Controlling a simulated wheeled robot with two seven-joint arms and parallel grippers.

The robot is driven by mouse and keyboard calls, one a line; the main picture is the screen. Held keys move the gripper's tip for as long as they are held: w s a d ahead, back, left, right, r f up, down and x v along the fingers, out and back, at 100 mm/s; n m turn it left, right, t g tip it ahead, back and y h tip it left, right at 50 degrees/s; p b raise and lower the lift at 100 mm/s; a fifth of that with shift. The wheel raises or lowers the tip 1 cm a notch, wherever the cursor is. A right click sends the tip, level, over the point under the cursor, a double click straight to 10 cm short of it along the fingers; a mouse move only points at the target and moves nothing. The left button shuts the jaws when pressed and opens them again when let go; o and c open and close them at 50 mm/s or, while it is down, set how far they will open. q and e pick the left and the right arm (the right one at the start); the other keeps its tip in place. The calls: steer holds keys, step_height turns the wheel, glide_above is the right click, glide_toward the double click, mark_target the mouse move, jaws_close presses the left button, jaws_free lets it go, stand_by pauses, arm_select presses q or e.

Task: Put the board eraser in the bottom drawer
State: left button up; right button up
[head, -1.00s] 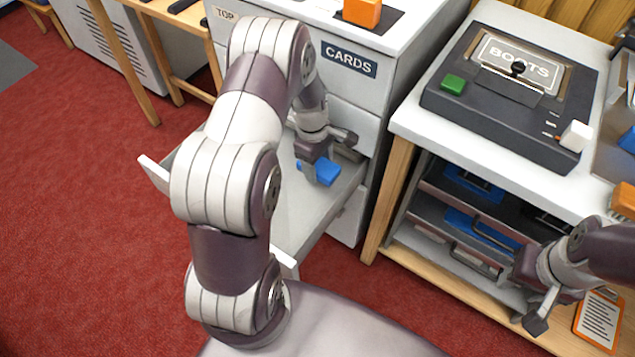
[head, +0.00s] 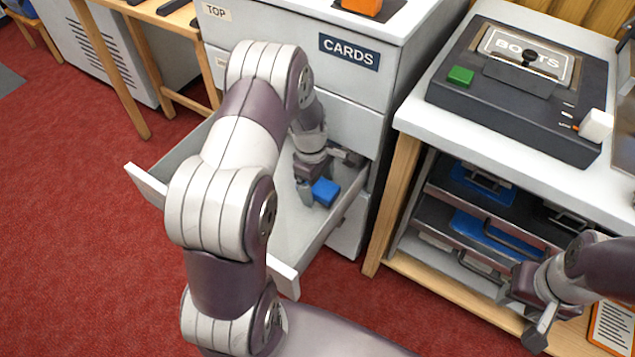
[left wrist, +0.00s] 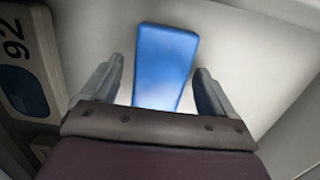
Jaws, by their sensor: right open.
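The board eraser, a blue block (head: 325,192), is inside the pulled-out drawer (head: 283,275) of the white cabinet. My left gripper (head: 313,190) is down in that drawer right at the eraser. In the left wrist view, the eraser (left wrist: 165,62) lies between the spread fingers of my left gripper (left wrist: 160,90), with gaps showing beside it. The drawer floor is pale around it; whether the eraser rests flat on it is hard to tell. A closed panel shows below this drawer. My right gripper (head: 535,310) is open and empty at the lower right, before the shelf unit.
The upper drawer bears a CARDS label (head: 349,51). A dark machine (head: 520,85) stands on the right bench, above shelves (head: 480,205) with blue and grey items. An orange clipboard (head: 612,327) is at lower right. In the left wrist view, a grey item marked 92 (left wrist: 18,55) is at left.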

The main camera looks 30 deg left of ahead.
arm_select(q)
step_height(320, 180, up, 12)
steer(key=a+p, duration=0.1)
steer(key=p, duration=0.4)
steer(key=s+d+r+m, duration=0.3)
steer(key=s+m, duration=0.3)
steer(key=m, duration=0.2)
steer(key=s+d+r+m+t+y, duration=0.1)
steer(key=s+d+r+m, duration=0.2)
steer(key=s+d+m, duration=0.3)
steer(key=s+m, duration=0.1)
steer(key=m, duration=0.2)
steer(key=shift+s+r+m, duration=0.2)
steer(key=shift+s+m, duration=0.1)
